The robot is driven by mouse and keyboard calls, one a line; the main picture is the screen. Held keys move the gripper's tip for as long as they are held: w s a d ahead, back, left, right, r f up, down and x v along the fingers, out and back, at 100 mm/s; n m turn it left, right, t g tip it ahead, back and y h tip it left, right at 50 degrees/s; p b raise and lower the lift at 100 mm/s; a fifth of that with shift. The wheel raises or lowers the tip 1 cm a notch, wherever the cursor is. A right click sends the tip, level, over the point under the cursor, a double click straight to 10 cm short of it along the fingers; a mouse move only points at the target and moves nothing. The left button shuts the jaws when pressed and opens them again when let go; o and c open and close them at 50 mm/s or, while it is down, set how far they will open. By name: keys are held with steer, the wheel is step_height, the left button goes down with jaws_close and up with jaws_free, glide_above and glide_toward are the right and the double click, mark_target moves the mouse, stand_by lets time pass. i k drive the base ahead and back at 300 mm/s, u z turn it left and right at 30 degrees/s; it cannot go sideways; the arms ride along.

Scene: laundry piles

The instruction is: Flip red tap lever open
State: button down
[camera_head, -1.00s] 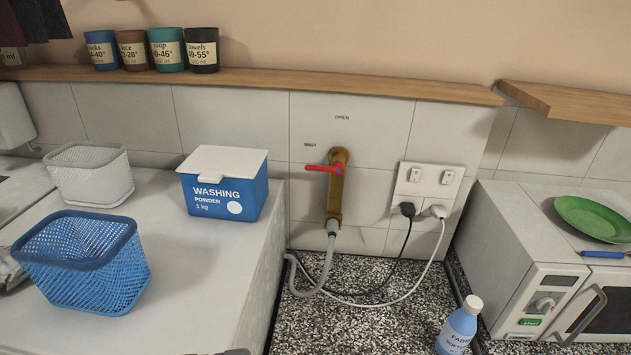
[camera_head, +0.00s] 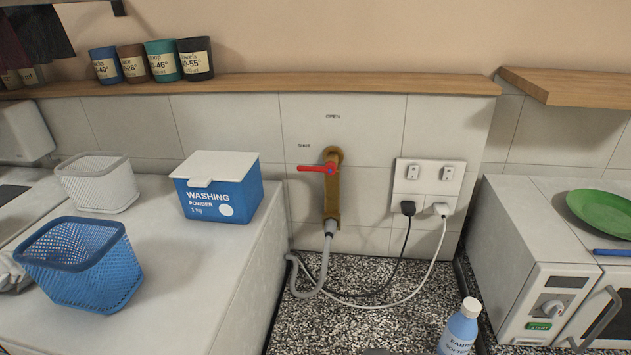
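The red tap lever (camera_head: 313,169) sits on a brass tap (camera_head: 332,195) on the tiled wall. The lever lies level and points left, toward the small printed word SHUT (camera_head: 304,146). The word OPEN (camera_head: 333,116) is printed above the tap. A grey hose (camera_head: 322,262) runs from the bottom of the tap down to the speckled surface. My gripper's fingers do not show in the view. A small dark shape at the bottom edge is too cut off to tell what it is.
A double socket (camera_head: 428,190) with black and white plugs is right of the tap. A washing powder box (camera_head: 217,190) and two baskets (camera_head: 80,266) (camera_head: 97,183) stand left. A blue bottle (camera_head: 460,330) and a white microwave (camera_head: 545,300) are right. A wooden shelf (camera_head: 330,83) runs above.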

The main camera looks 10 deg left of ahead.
mark_target(330, 168)
steer(key=z, duration=0.05)
steer(key=i, duration=1)
steer(key=u, duration=0.05)
